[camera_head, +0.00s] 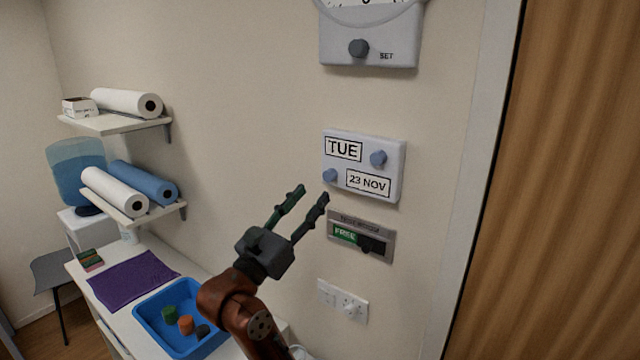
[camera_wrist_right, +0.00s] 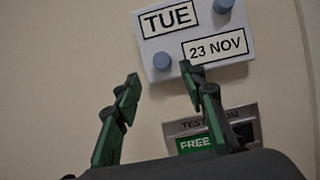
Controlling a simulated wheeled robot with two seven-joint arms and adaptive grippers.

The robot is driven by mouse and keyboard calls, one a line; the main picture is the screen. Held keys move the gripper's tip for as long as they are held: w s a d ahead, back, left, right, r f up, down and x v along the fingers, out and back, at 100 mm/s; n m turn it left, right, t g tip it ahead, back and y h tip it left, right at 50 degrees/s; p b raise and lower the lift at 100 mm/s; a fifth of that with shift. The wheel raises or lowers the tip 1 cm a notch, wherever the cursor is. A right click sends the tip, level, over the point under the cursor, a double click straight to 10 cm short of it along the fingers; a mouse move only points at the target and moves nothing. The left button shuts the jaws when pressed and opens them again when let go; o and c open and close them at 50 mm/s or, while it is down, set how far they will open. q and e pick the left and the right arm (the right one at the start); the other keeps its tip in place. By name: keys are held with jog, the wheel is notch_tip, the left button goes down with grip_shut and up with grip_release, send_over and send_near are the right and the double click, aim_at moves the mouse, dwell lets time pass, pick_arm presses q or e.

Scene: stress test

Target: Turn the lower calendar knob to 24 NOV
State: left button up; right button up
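The calendar (camera_head: 363,165) is a pale box on the wall, reading TUE above and 23 NOV below. The upper knob (camera_head: 378,158) sits right of TUE and also shows in the wrist view (camera_wrist_right: 223,5). My right gripper (camera_head: 312,192) is open and empty, just below and left of the calendar, its fingers pointing up toward the lower knob. In the wrist view the fingertips (camera_wrist_right: 160,76) stand apart, below the lower knob. My left gripper is not in view.
A FREE sign with a dark slider (camera_head: 372,244) is mounted below the calendar, and a switch plate (camera_head: 342,302) below that. A clock box with a SET knob (camera_head: 359,47) is above. A wooden door (camera_head: 560,200) is at right. A blue tray (camera_head: 150,318) stands on the table.

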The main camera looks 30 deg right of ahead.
aim_at(327, 179)
jog(key=x, duration=0.6)
jog(key=shift+s, duration=0.2)
jog(key=shift+c, duration=0.2)
grip_shut()
